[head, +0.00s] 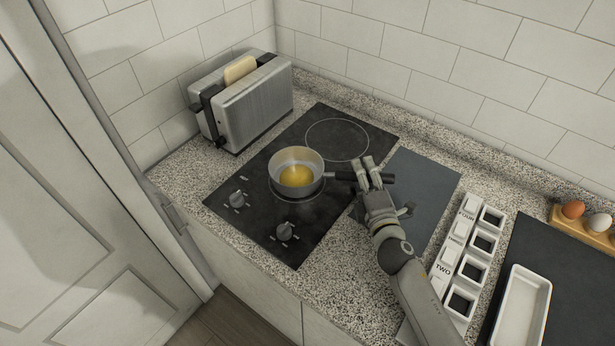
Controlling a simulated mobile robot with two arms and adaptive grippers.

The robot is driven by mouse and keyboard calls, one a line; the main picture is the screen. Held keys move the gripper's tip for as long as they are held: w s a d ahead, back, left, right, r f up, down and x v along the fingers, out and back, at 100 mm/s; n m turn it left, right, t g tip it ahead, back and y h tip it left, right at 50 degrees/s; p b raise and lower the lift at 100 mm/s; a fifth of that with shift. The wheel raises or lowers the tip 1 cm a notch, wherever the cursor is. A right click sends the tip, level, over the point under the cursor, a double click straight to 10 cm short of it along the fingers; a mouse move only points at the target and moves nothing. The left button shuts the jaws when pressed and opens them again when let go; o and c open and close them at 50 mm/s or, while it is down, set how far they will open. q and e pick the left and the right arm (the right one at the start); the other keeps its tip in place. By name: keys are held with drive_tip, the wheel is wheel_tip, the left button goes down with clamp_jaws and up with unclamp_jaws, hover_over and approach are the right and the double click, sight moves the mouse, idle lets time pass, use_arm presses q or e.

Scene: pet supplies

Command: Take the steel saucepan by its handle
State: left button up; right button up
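The steel saucepan (296,185) stands upright on the black cooktop, with something yellow in it. Its dark handle (340,176) points right, past the cooktop's edge. My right gripper (369,168) is at the outer part of this handle, its fingers pointing toward the back wall. The fingers overlap the handle in the picture and hide part of it. I cannot tell whether they are closed on it or just over it. My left gripper is not in view.
The cooktop (254,174) has two knobs at its front. A toaster (246,108) with bread stands behind left. A dark mat (427,178) lies right of the pan, then a labelled white block row (452,250), a white dish (523,308) and eggs (573,209).

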clamp_jaws()
drive_tip(key=shift+w+r, duration=0.1)
drive_tip(key=shift+r, duration=0.1)
